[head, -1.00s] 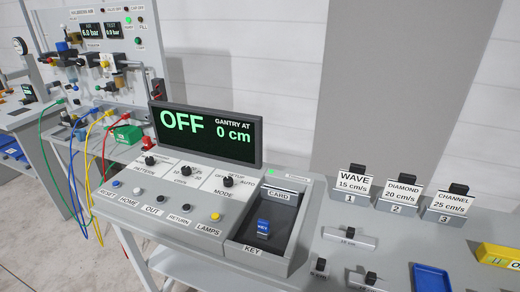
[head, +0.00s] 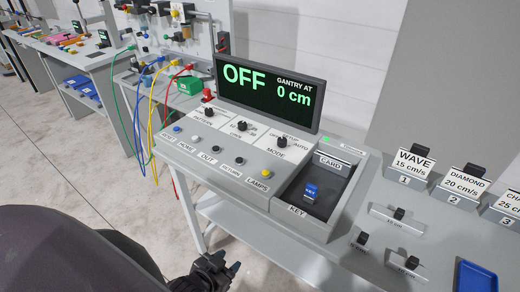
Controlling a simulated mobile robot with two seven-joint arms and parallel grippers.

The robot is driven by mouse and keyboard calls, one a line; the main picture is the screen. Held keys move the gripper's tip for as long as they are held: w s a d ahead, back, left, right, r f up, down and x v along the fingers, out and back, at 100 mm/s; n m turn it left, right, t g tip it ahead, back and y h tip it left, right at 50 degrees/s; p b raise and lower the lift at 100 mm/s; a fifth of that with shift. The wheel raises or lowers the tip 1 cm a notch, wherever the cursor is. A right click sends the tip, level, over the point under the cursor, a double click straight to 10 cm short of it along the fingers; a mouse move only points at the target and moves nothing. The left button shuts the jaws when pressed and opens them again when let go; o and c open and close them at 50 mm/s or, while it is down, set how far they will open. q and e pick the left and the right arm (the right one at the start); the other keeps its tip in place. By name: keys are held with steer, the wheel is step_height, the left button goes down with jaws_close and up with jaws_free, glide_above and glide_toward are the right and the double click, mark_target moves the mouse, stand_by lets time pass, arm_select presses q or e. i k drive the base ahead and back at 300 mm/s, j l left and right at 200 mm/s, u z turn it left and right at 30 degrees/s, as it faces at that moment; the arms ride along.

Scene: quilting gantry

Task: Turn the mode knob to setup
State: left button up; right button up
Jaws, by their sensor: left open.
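The mode knob (head: 282,141) is a small black knob on the right of the console's sloped panel, above the MODE label. OFF, SETUP and AUTO labels lie around it, and its exact pointing is too small to read. The display (head: 268,92) behind it reads OFF and GANTRY AT 0 cm. My left gripper (head: 232,272) is at the bottom of the head view, open and empty, in front of and below the console and apart from the knob. My right gripper is not in view.
Two more black knobs (head: 210,113) and a row of buttons (head: 209,149) sit left of the mode knob. A blue key (head: 311,192) lies in the recess at right. Labelled cards (head: 411,162) stand farther right. Hoses hang at left.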

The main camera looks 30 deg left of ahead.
mark_target(282, 143)
steer(key=k, duration=0.55)
steer(key=k+u, duration=0.1)
steer(key=u, duration=1.1)
steer(key=i+u, duration=0.2)
steer(key=i, duration=0.15)
steer(key=i+l+u, duration=0.2)
steer(key=i, duration=0.15)
